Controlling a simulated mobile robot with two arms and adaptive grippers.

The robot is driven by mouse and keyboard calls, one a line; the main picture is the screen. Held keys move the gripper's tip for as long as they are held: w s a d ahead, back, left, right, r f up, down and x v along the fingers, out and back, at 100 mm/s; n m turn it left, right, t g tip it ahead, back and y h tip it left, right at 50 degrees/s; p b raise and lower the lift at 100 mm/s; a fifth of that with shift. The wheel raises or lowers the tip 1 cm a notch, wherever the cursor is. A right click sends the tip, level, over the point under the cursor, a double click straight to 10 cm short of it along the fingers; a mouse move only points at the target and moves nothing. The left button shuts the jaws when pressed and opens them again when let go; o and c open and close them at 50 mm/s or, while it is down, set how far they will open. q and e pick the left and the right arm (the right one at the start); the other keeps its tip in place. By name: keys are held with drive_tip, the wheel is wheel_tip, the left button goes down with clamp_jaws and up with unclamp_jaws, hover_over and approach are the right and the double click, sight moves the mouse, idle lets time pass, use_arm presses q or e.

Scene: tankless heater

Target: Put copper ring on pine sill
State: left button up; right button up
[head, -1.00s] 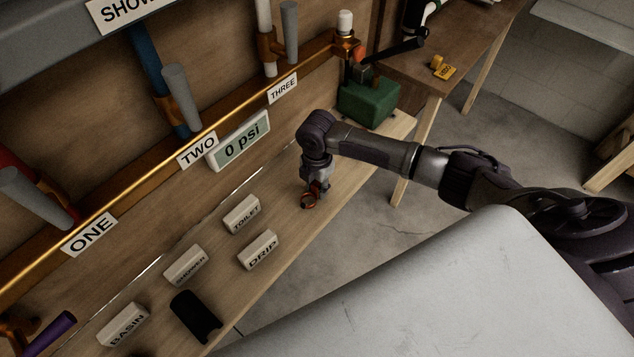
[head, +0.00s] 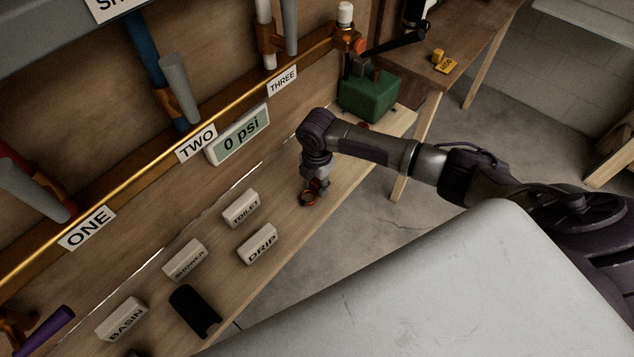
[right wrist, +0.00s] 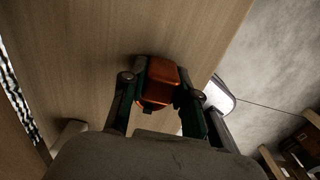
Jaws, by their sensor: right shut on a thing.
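The pine sill (head: 345,180) is the long pale wooden ledge below the wall panel. My right gripper (head: 312,190) points down over its middle, shut on the copper ring (head: 307,199). In the right wrist view, the orange-brown copper ring (right wrist: 160,80) sits between the two dark fingers, with the wood grain of the sill (right wrist: 90,65) behind it. The ring is at or just above the sill; I cannot tell whether it touches. My left gripper is not in view.
White blocks labelled TOILET (head: 241,208), DRIP (head: 258,244), SHOWER (head: 186,260) and BASIN (head: 122,318) stand on the sill, with a black curved piece (head: 195,311). A green box (head: 369,97) stands at the far end. Bare wood surrounds the gripper.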

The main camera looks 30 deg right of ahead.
sight(317, 181)
drive_tip(key=shift+f, duration=0.25)
drive_tip(key=o, duration=1.1)
wheel_tip(317, 181, up, 12)
drive_tip(key=shift+r, duration=0.1)
